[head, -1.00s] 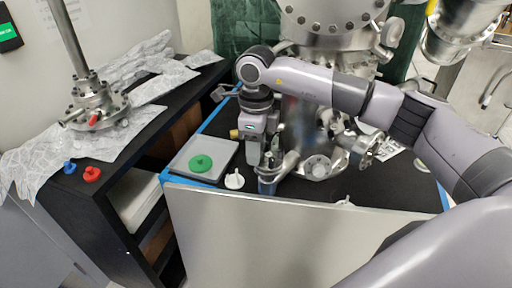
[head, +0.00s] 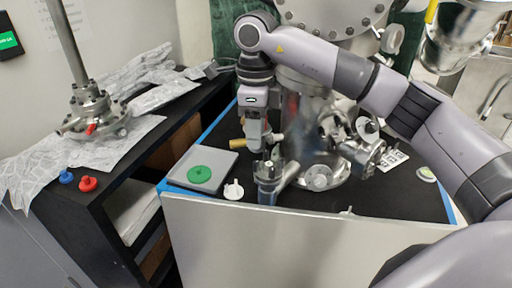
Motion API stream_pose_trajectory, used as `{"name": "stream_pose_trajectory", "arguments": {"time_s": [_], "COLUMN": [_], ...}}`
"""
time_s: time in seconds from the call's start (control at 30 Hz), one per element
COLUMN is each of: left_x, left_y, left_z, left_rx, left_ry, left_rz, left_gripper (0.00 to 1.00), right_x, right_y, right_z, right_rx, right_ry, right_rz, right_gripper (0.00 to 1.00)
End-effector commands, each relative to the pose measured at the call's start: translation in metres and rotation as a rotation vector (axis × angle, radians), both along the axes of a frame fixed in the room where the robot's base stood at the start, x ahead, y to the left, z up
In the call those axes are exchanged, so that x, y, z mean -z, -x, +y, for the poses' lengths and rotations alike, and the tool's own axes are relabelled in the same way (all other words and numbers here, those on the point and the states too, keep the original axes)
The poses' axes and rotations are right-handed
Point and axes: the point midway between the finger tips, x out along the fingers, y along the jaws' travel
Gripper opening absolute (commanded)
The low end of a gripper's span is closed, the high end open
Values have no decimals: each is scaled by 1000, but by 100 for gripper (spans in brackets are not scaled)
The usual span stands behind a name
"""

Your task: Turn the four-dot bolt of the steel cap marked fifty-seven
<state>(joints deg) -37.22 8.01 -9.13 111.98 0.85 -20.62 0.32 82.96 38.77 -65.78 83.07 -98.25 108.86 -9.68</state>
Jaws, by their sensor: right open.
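My right gripper (head: 266,145) points down in the head view, open and empty. It is just above a small upright steel fitting (head: 268,172) at the front of the black worktop, with a small gap seeming to show between them. The fitting's top has small upright parts; it may be the steel cap. No number fifty-seven and no dots on a bolt can be read at this size. My left gripper is not in view.
A large steel chamber (head: 310,130) stands close behind the fitting. A blue knob (head: 66,177) and a red knob (head: 88,184) lie on the left bench.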

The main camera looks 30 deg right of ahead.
Motion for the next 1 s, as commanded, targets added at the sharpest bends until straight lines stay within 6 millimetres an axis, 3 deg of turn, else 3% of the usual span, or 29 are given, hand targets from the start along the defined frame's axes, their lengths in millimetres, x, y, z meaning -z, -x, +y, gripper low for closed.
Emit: {"name": "stream_pose_trajectory", "arguments": {"time_s": [0.03,0.1,0.27,0.5,0.8,1.0], "left_x": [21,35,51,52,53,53], "left_y": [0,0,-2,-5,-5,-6], "left_z": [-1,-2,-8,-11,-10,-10], "left_rx": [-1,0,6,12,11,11], "left_ry": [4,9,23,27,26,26], "left_rz": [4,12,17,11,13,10], "left_gripper": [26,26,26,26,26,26], "right_x": [10,11,8,9,52,70], "right_y": [-1,-1,0,2,2,2], "right_z": [1,0,0,0,0,0], "right_rx": [-58,-151,-336,-441,-440,-437], "right_ry": [0,1,0,0,0,0], "right_rz": [-4,-4,-4,2,3,1], "right_gripper": [41,41,41,41,41,41]}}
